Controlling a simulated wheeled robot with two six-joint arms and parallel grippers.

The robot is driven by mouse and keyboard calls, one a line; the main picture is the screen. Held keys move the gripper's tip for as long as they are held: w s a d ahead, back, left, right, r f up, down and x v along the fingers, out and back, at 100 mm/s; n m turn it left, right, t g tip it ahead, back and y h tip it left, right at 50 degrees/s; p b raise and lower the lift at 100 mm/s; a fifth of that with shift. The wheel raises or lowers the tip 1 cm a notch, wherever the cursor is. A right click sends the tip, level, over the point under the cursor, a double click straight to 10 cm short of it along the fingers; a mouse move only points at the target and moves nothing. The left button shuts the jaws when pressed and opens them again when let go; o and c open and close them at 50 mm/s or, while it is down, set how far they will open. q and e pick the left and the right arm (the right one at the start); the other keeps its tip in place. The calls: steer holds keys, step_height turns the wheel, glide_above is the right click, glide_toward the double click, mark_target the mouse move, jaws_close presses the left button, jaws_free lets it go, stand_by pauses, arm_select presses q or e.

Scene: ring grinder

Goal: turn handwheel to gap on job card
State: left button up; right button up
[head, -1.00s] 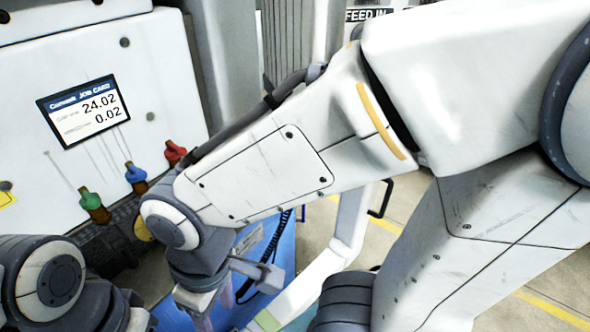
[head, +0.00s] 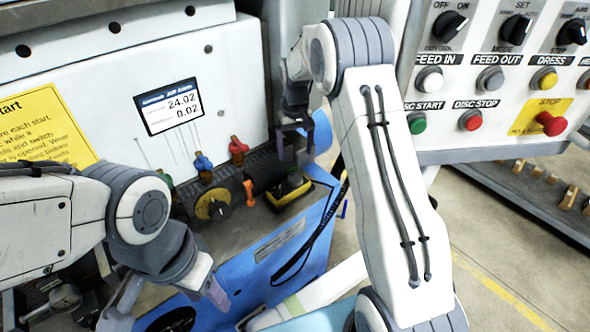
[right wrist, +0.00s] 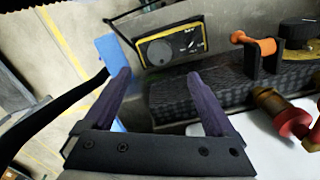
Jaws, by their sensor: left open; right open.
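The job card (head: 168,106) on the white machine front reads 24.02 and 0.02; its small print is unreadable. A yellow-faced dial with a black knob (head: 212,205) sits on the ledge below; it may be the handwheel, but I cannot tell. It also shows at the upper right of the right wrist view (right wrist: 300,38). My left gripper (head: 168,297) is open and empty, below and left of that dial. My right gripper (head: 296,143) is open and empty, above a yellow-and-black meter box (head: 289,190). In the right wrist view the box (right wrist: 170,46) lies beyond the fingertips.
Red (head: 238,148), blue (head: 203,165) and green valves line the machine front. An orange spool-like piece (head: 249,192) stands between dial and meter box. A control panel with a red stop button (head: 551,123) stands at the right. Open floor (head: 500,250) lies below it.

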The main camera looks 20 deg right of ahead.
mark_target(295, 177)
step_height(295, 177, down, 9)
steer(key=p, duration=0.3)
steer(key=shift+f, duration=0.7)
steer(key=c, duration=1.4)
